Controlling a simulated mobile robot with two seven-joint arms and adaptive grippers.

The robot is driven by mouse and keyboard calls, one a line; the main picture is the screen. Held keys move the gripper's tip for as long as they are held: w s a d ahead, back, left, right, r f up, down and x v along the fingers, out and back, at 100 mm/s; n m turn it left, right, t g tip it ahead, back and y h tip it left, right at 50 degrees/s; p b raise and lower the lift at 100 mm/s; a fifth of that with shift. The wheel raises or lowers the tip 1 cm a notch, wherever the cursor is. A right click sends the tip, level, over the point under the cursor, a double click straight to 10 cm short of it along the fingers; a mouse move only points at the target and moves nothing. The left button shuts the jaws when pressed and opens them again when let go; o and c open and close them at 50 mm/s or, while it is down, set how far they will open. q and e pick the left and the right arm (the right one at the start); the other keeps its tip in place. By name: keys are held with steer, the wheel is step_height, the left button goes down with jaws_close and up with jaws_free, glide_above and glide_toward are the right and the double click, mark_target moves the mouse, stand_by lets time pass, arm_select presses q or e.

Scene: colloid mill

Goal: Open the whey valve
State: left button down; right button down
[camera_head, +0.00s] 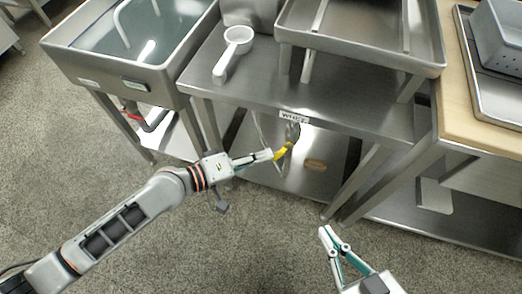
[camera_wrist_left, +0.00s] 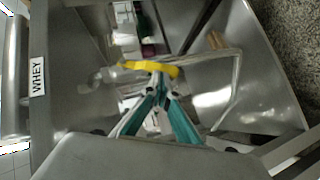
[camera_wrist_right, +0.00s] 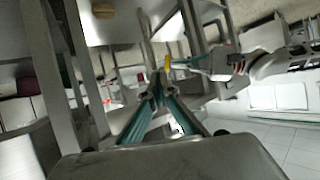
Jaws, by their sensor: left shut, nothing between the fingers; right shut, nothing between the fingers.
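The whey valve has a yellow lever handle (camera_head: 284,151) and a grey metal body (camera_head: 293,131). It hangs under the front edge of the steel table, below a "WHEY" label (camera_head: 294,117). In the left wrist view the yellow handle (camera_wrist_left: 150,68) lies across the picture just beyond my left fingertips. My left gripper (camera_head: 270,155) is shut and empty, with its tips at or very near the handle; I cannot tell if they touch. My right gripper (camera_head: 326,232) is shut and empty, low at the front, well away from the valve. The handle also shows in the right wrist view (camera_wrist_right: 167,62).
The steel table (camera_head: 245,92) carries a white scoop (camera_head: 236,47) and a raised steel tray (camera_head: 360,38). A sink (camera_head: 135,50) stands at left and a wood-topped table (camera_head: 470,115) at right. A lower shelf (camera_head: 315,150) and table legs surround the valve. The front floor is clear.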

arm_select(q)
steer(key=shift+s+d+f, duration=0.2)
steer(key=shift+d+f, duration=0.5)
steer(key=shift+s+d+f, duration=0.1)
steer(key=shift+d+f, duration=0.1)
steer(key=shift+d, duration=0.1)
arm_select(e)
steer(key=shift+w+a+r+m, duration=0.15)
steer(key=shift+a+r+m, duration=0.15)
steer(key=shift+a+m, duration=0.3)
arm_select(q)
steer(key=shift+d+f, duration=0.1)
arm_select(e)
steer(key=shift+f, duration=0.15)
